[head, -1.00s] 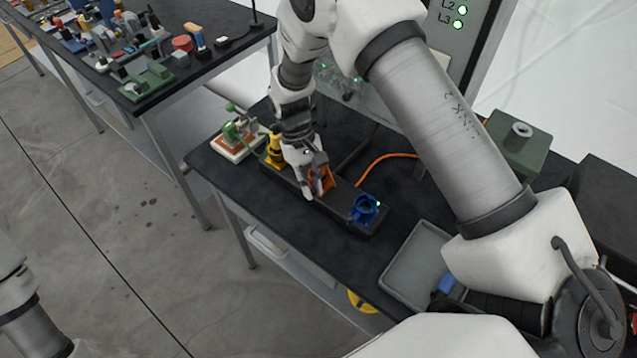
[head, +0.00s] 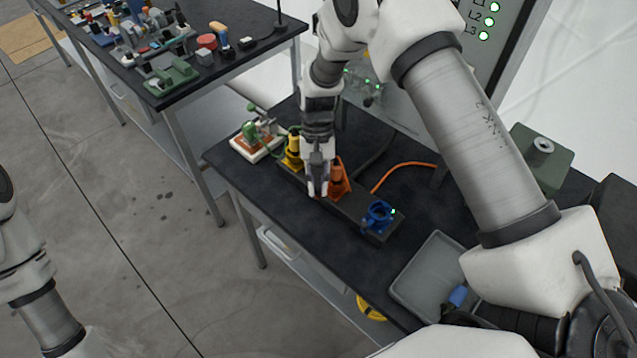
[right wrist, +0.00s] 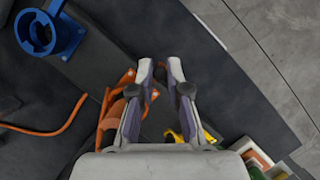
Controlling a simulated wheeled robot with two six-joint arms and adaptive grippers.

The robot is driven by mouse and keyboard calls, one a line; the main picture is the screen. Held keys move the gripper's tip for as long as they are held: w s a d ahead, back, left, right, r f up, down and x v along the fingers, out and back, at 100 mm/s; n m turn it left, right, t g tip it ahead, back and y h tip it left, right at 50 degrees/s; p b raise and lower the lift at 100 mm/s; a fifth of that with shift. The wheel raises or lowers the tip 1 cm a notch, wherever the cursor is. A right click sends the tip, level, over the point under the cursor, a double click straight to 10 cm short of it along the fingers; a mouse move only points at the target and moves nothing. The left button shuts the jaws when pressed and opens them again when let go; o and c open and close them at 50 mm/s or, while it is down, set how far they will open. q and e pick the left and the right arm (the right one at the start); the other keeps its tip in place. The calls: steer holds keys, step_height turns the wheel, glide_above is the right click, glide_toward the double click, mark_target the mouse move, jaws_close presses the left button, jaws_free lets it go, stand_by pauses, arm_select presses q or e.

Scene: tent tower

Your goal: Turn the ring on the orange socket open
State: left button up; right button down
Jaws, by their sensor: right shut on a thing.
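The orange socket (head: 338,180) stands on a dark bar between the yellow socket (head: 292,150) and the blue socket (head: 378,215). My right gripper (head: 318,192) is at the orange socket's near left side, fingers pointing down. In the right wrist view the orange socket (right wrist: 113,112) is partly hidden behind one finger. The fingers of my right gripper (right wrist: 160,68) are close together, with a small orange part of the socket's ring (right wrist: 153,96) between them. How far the ring is turned cannot be told. My left gripper is out of view; only my left arm shows.
An orange cable (head: 400,166) runs behind the sockets. A grey tray (head: 412,293) with a blue piece lies to the right on the black table. A board with a green clamp (head: 256,140) stands at the left. The table's front edge strip is clear.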

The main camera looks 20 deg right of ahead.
steer(key=c, duration=1.2)
jaws_free()
steer(key=shift+o, duration=0.2)
steer(key=shift+w+r, duration=0.1)
steer(key=v, duration=1.2)
